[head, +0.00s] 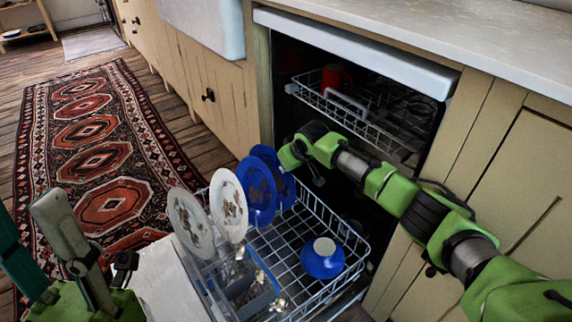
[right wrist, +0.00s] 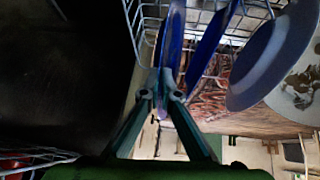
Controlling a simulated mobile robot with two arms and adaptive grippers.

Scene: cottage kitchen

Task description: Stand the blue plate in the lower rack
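The blue plate (right wrist: 172,45) is edge-on between the fingers of my right gripper (right wrist: 162,82) in the right wrist view; the fingers close on its rim. My left gripper (head: 28,215) is open and empty at the lower left.
Another blue plate (head: 257,192) and two white plates (head: 190,222) stand in the rack's left side. A blue bowl (head: 322,262) lies upside down at the right. A cutlery basket (head: 250,297) is in front. The upper rack (head: 345,112) holds a red mug (head: 336,79).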

